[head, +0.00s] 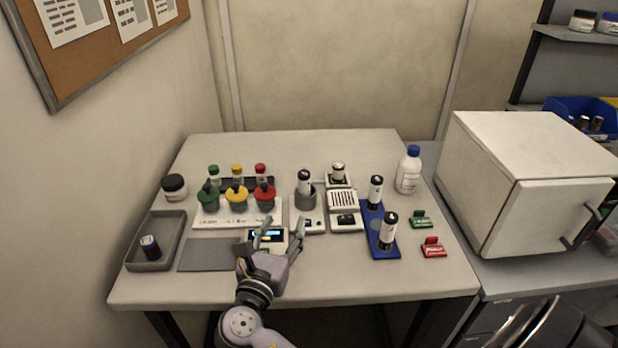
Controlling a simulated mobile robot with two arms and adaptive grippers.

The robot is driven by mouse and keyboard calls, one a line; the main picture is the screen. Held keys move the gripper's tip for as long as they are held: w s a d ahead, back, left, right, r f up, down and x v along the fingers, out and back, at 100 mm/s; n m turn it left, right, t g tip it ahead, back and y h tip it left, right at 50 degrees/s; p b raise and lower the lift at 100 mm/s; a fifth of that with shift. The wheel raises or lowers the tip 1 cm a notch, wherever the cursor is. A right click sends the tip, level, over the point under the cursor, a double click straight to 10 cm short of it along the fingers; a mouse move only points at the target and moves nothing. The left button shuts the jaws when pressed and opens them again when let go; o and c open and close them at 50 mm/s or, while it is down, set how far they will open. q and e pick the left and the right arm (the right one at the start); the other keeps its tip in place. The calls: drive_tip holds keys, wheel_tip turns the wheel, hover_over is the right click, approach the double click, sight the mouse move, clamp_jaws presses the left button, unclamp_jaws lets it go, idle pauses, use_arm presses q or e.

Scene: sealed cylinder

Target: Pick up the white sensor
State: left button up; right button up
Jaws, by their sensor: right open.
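My right gripper (275,236) is over the front of the table, with its fingers spread apart and nothing visibly held. A small white device with a lit display (267,234) sits right at the fingers, partly hidden by them. I cannot tell whether they touch it. It may be the white sensor, but no label is readable. My left gripper is not in view.
Behind are red, yellow and green capped containers (237,199). A white bottle (408,172), small green and red holders and a white cabinet (520,180) are at right.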

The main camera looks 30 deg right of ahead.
drive_tip(key=p, duration=0.1)
approach(302, 184)
drive_tip(key=p+x, duration=0.1)
drive_tip(key=x, duration=0.4)
drive_tip(key=shift+w+d+r, duration=0.15)
drive_tip(key=shift+d, duration=0.05)
drive_tip(key=shift+w+d, duration=0.5)
drive_tip(key=shift+d, duration=0.1)
drive_tip(key=x, duration=0.2)
drive_tip(key=p+x, duration=0.1)
drive_tip(key=x, duration=0.1)
drive_tip(key=shift+w+d+f, duration=0.25)
drive_tip(key=shift+d, duration=0.05)
drive_tip(key=shift+a, duration=0.1)
drive_tip(key=shift+c, duration=0.7)
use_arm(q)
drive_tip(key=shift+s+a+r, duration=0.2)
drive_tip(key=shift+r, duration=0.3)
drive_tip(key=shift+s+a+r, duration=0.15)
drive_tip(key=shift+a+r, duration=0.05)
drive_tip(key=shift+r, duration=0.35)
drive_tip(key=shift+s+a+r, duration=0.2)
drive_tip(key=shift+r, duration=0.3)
use_arm(e)
clamp_jaws()
